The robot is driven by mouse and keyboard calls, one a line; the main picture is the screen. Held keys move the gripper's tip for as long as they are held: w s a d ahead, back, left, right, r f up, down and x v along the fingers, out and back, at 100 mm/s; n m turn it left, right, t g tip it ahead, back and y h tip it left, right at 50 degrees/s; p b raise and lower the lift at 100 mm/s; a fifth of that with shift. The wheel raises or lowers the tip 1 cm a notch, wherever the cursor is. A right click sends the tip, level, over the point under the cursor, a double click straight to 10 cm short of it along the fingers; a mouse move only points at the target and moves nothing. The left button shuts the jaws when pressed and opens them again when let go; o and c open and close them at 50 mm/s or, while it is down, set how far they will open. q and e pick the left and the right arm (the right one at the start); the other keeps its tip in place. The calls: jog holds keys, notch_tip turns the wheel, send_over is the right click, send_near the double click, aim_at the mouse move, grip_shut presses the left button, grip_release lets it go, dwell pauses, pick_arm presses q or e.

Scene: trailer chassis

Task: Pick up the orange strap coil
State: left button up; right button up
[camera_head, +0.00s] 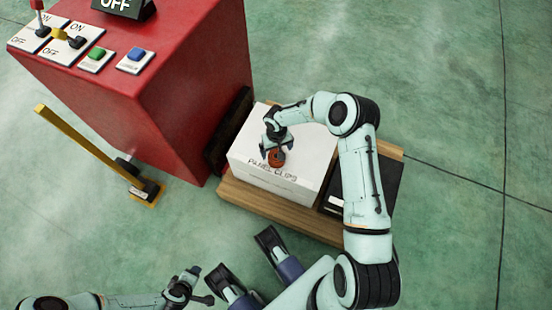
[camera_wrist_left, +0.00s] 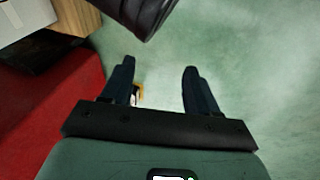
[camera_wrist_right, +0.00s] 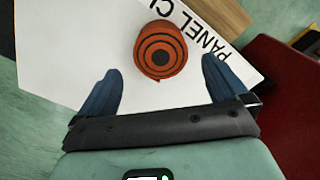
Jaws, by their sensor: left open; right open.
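The orange strap coil (camera_head: 276,158) is a small rolled coil with dark rings. It sits on top of a white box (camera_head: 252,165) lettered "PANEL CLIPS". In the right wrist view the coil (camera_wrist_right: 160,50) lies beyond the fingertips, roughly midway between their lines. My right gripper (camera_head: 275,152) is open above the box, close to the coil; its fingers (camera_wrist_right: 160,78) do not enclose the coil in the right wrist view. My left gripper (camera_head: 200,285) is open and empty, low over the floor at the bottom of the head view; its fingers (camera_wrist_left: 158,65) show spread apart.
The white box stands on a wooden pallet (camera_head: 240,199) beside a black case (camera_head: 386,190). A red control cabinet (camera_head: 200,90) with switches and buttons stands at the left. A yellow lever (camera_head: 90,145) is by it. Green floor (camera_head: 440,80) is clear at the right.

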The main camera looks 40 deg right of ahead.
jog(key=f, duration=0.2)
jog(key=f+b, duration=0.1)
jog(key=f, duration=0.1)
jog(key=shift+s+a, duration=0.25)
jog(key=shift+s, duration=0.1)
jog(key=shift+f, duration=0.5)
jog(key=c, duration=1.2)
pick_arm(q)
jog(key=shift+g, duration=0.6)
jog(key=s+f, duration=0.3)
jog(key=shift+s+a, duration=0.1)
jog(key=shift+a, duration=0.1)
jog(key=shift+r, duration=0.1)
pick_arm(e)
jog(key=shift+r, duration=0.2)
